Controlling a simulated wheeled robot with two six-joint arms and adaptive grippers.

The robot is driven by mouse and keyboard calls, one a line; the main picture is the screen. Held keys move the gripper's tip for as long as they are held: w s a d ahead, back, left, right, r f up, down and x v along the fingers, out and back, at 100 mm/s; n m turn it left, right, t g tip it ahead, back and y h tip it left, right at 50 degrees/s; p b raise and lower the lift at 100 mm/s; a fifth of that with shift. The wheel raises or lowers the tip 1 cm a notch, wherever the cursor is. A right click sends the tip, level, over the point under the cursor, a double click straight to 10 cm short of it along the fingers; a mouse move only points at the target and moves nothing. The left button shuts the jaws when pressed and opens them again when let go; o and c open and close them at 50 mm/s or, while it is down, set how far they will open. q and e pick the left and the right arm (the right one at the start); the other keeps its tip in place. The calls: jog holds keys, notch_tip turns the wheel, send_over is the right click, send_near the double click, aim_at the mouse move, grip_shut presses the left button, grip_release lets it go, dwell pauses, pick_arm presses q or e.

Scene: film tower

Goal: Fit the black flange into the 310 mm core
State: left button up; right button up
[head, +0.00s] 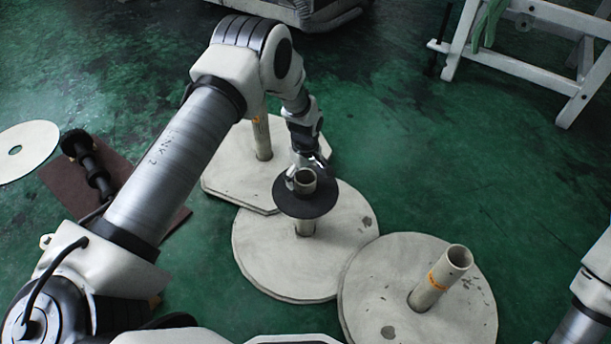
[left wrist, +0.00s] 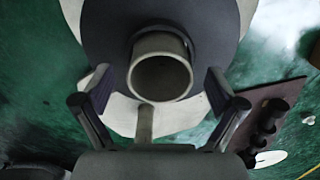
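The black flange (head: 320,204) is a dark disc around a pale tube end (head: 305,181), above a round pale base. A pale core (head: 305,228) shows under the disc; I cannot tell whether the tube end is part of the flange or the core. In the left wrist view the tube end (left wrist: 160,75) stands out from the dark disc (left wrist: 108,32). Which core is 310 mm is not readable. My right gripper is out of view.
A core with an orange mark (head: 440,279) stands tilted in the picture on a round base (head: 380,280) at front right. Another core (head: 262,138) stands behind. A brown mat (head: 128,185) with a black part (head: 92,168) and a pale disc (head: 28,140) lie left.

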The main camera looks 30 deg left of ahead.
pick_arm(q)
jog(key=shift+r, duration=0.1)
notch_tip(320, 180, up, 12)
dwell(0.5)
